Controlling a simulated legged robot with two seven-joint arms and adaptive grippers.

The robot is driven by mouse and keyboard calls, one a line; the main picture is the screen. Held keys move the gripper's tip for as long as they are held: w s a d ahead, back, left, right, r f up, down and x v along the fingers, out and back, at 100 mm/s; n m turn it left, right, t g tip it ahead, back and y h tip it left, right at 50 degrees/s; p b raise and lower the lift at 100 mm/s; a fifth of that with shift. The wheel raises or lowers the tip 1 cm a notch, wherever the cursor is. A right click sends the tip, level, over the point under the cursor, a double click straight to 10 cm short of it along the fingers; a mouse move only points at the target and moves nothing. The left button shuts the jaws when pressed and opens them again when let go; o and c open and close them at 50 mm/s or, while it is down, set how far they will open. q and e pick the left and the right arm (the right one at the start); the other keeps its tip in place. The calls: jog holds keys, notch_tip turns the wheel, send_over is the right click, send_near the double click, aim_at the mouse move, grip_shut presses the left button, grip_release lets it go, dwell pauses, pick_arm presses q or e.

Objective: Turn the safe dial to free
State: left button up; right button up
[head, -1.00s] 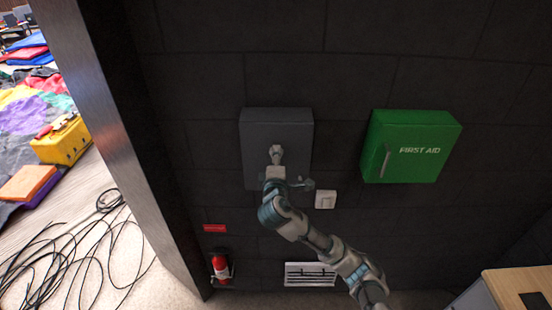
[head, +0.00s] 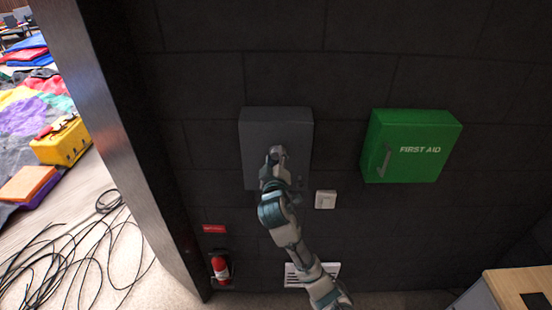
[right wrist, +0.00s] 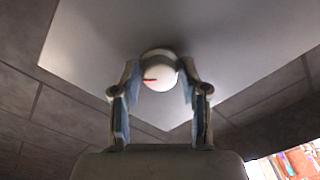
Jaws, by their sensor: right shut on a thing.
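The safe is a dark grey box (head: 262,122) on the black block wall in the head view. My right gripper (head: 276,154) is at the middle of its front face and hides the dial there. In the right wrist view, the round white dial (right wrist: 159,77) with a red mark pointing left sits between the two fingers of my right gripper (right wrist: 158,88). The fingers are shut on the dial from both sides. The safe's face (right wrist: 235,50) fills the area behind it. My left gripper is not in view.
A green first aid box (head: 420,160) hangs right of the safe. A white switch (head: 325,199) is below right of the safe. A fire extinguisher (head: 221,268) and a vent (head: 325,270) are lower down. A door frame edge (head: 110,130) stands at the left.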

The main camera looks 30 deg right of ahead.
jog(key=m, duration=0.4)
jog(key=shift+a+f+m, duration=0.1)
jog(key=shift+f+m, duration=0.15)
jog(key=shift+m, duration=0.05)
jog(key=m, duration=0.4)
jog(key=shift+r+m, duration=0.1)
jog(key=shift+m, duration=0.2)
jog(key=o, duration=1.2)
jog(key=shift+w, duration=0.2)
jog(key=shift+c, duration=0.2)
jog(key=v, duration=1.2)
